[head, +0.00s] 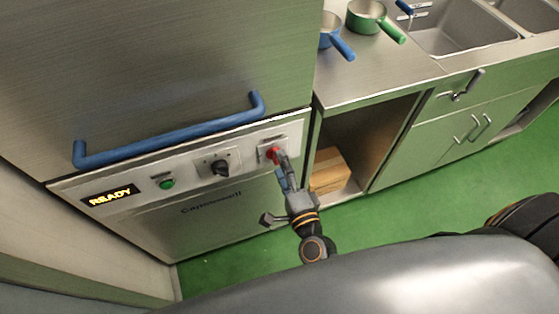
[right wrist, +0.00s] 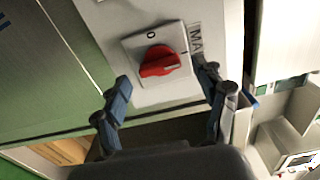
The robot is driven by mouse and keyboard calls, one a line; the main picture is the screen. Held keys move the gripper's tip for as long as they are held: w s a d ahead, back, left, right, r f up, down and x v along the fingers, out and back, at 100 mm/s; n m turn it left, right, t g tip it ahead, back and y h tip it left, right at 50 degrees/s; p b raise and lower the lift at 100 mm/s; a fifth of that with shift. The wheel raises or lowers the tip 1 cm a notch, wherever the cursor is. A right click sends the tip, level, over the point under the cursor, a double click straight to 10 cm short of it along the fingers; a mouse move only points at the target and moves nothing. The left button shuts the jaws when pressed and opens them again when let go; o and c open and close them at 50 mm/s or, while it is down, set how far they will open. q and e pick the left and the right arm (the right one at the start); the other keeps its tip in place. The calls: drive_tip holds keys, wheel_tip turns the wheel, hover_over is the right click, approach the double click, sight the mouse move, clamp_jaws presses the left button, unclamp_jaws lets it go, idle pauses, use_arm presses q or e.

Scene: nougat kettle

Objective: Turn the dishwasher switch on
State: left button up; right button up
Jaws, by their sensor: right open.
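The dishwasher switch is a red rotary knob (head: 272,153) at the right end of the dishwasher's front panel (head: 235,150). In the right wrist view the red knob (right wrist: 158,62) sits on a white square plate marked 0 and I, beside a partly hidden label starting "MA". The pale mark on the knob faces right in that view. My right gripper (head: 282,172) is in front of the knob in the head view. Its open fingers (right wrist: 163,80) are spread on either side below the knob in the wrist view, with nothing between them; contact is not visible. My left gripper is not in view.
The panel also has a lit READY display (head: 110,195), a green button (head: 167,184) and a black knob (head: 220,168). A blue handle bar (head: 170,139) juts out above. An open cabinet with a wooden block (head: 330,170) is right of the dishwasher.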

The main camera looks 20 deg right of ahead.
drive_tip(key=s, duration=1)
drive_tip(key=shift+s+d, duration=0.2)
